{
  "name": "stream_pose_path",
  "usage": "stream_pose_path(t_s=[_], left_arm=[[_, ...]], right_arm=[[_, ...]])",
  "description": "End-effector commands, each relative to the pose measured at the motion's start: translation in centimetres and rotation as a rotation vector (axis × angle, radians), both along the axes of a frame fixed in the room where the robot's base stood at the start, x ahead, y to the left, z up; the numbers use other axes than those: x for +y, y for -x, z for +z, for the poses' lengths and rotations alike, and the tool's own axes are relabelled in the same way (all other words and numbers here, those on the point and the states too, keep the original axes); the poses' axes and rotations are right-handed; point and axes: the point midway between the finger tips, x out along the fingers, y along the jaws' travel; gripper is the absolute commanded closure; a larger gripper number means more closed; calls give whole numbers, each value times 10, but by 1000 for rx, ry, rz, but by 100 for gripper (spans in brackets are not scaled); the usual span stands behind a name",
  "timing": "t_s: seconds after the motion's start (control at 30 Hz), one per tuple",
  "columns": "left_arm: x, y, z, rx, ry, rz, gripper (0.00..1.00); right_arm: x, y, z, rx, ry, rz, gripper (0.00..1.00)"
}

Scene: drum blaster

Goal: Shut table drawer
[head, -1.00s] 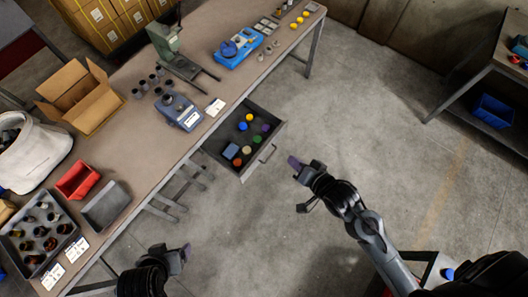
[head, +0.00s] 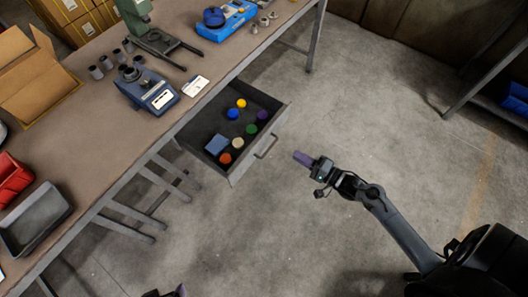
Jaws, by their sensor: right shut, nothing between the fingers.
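The table drawer (head: 262,158) is pulled out from under the front edge of the workbench (head: 120,160). It holds several small coloured round pieces and a blue-grey block (head: 216,144). Its front panel carries a metal handle (head: 267,147). My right gripper (head: 300,157) is shut and empty, with purple fingertips pointing at the drawer front. In the picture it is a short gap to the right of the handle, apart from it. My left gripper (head: 178,291) shows only as a small part at the bottom edge, and its fingers are mostly cut off.
On the bench stand a blue-grey device (head: 148,90), a green press (head: 137,18), an open cardboard box (head: 35,75), a red bin (head: 10,178) and a grey tray (head: 38,216). Bench legs and bars stand below the drawer. The floor right of the drawer is clear.

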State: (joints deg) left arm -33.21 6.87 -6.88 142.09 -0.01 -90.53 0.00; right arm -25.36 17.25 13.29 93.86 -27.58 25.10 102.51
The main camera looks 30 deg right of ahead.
Motion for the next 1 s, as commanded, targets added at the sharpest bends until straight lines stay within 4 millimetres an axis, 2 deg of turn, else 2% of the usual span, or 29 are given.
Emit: stream_pose_path(t_s=[0.03,0.2,0.3,0.47,0.63,1.0], left_arm=[[0,0,-32,0,0,0,18],[0,0,-65,1,0,0,18],[0,0,-76,1,0,0,18],[0,0,-84,0,0,0,18],[0,0,-89,-1,0,0,18],[0,0,-112,-1,0,0,18]], right_arm=[[-7,-3,-31,-1,9,-7,100],[-17,-10,-58,-16,26,-14,100],[-17,-12,-66,-21,28,-13,100],[-16,-17,-71,-27,29,-12,100],[-11,-30,-71,-28,28,-11,100],[12,-92,-72,-29,29,-11,100]])
